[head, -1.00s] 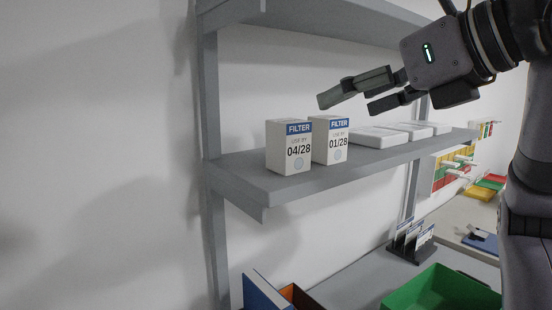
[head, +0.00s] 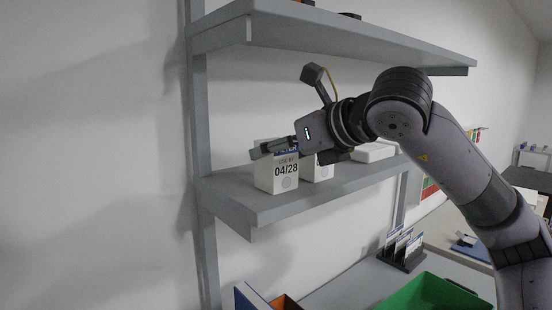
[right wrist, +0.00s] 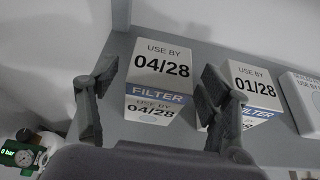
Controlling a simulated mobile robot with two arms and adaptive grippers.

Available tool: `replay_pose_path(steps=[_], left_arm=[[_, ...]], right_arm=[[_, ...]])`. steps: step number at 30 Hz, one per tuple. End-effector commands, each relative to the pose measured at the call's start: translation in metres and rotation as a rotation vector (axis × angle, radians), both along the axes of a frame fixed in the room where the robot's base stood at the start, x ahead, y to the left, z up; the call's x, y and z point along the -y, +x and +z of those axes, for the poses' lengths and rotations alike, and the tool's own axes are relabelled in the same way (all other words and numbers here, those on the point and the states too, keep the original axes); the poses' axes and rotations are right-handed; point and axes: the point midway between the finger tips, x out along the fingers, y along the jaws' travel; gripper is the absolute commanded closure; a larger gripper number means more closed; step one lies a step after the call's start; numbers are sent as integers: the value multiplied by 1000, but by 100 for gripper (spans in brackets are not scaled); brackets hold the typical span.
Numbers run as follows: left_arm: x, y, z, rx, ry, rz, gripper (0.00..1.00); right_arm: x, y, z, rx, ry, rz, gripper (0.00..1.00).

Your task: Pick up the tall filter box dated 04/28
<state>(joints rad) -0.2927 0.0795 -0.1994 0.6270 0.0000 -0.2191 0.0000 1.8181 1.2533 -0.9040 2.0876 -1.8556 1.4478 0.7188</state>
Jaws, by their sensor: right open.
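The tall filter box dated 04/28 (head: 278,178) stands upright at the near-left end of the middle shelf. It is white with a blue FILTER band, and it also shows in the right wrist view (right wrist: 158,62) with its date on the top and front. My right gripper (head: 285,154) is open at the box's upper part. In the right wrist view the open fingers (right wrist: 157,76) appear on either side of the box, nothing held. Contact cannot be told. The 01/28 box (right wrist: 252,92) stands close on the right, partly hidden in the head view (head: 318,172). My left gripper is out of view.
The shelf (head: 262,210) has an upright post (head: 200,120) at left and another shelf above (head: 330,38). Flat white boxes (head: 372,152) lie further right. Below are a green bin (head: 432,296) and a dark card rack (head: 402,254).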

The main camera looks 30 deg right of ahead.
Motion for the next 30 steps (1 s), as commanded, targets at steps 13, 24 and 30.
replay_pose_path(steps=[13, 24, 30], left_arm=[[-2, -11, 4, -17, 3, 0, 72], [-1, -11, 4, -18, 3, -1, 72], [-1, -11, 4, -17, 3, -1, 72]], right_arm=[[-2, 16, -7, 1, 3, 1, 31], [-2, 16, -7, 1, 2, 1, 56], [-2, 16, -6, 1, 2, 1, 69]])
